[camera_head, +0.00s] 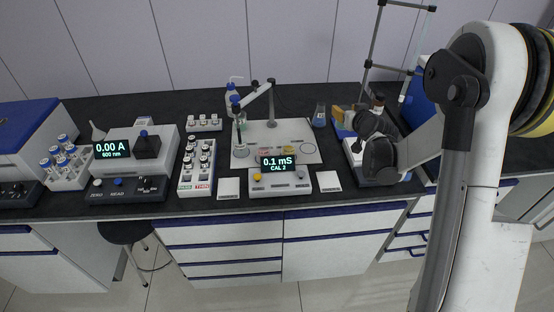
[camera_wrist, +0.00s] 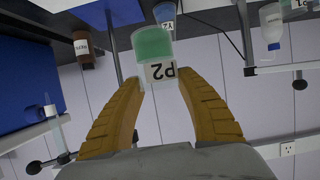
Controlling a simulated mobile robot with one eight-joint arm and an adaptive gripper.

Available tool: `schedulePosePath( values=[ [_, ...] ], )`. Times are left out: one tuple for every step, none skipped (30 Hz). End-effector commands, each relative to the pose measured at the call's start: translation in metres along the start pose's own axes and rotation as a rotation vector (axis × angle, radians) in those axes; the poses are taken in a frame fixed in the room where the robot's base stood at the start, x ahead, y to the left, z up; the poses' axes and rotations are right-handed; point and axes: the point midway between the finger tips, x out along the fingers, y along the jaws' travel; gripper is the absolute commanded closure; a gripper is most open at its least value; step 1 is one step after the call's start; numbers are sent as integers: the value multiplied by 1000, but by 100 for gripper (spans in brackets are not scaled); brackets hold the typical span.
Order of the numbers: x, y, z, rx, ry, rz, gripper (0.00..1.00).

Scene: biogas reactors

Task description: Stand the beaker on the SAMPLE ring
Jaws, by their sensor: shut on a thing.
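In the wrist view my gripper (camera_wrist: 160,82) has its two orange fingers shut on a clear beaker (camera_wrist: 153,43) with green liquid. Its white label reads P2, upside down in this picture like the other labels there. In the head view my arm hides most of the gripper, and I cannot make out the held beaker. A white board (camera_head: 306,132) lies mid-bench, with a jointed probe arm (camera_head: 258,95) above it. Small red- and yellow-marked items sit near its front, and a faint ring (camera_head: 311,149) shows at its right. I cannot read a SAMPLE label.
A blue vessel (camera_head: 320,115) labelled Y2 stands right of the board; it shows behind the beaker in the wrist view (camera_wrist: 164,12). A meter (camera_head: 280,180) reading 0.1 mS stands in front. A vial rack (camera_head: 197,165) is left. A brown bottle (camera_wrist: 83,50) stands near a metal frame.

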Motion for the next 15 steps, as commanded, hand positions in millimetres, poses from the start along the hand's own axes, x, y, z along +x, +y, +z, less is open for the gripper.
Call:
schedulePosePath(
  values=[
    [2, 3, 2, 3, 0, 7, 89],
    [3, 0, 4, 4, 0, 8, 89],
    [6, -5, 8, 3, 0, 8, 89],
    [8, -11, 12, 2, 0, 8, 89],
    [11, -18, 15, 2, 0, 6, 89],
    [15, -29, 21, 1, -1, 6, 89],
    [18, -37, 25, 0, 0, 5, 89],
    [21, -45, 29, 1, 1, 5, 89],
    [25, -55, 34, 0, 0, 5, 89],
    [28, -62, 38, 0, 0, 5, 89],
    [30, -70, 41, 1, 0, 4, 89],
    [34, -78, 46, 1, 0, 5, 89],
    [36, -84, 48, 1, 0, 5, 89],
    [37, -89, 50, 2, 1, 5, 89],
    [40, -95, 53, 2, 0, 6, 89]
  ],
)
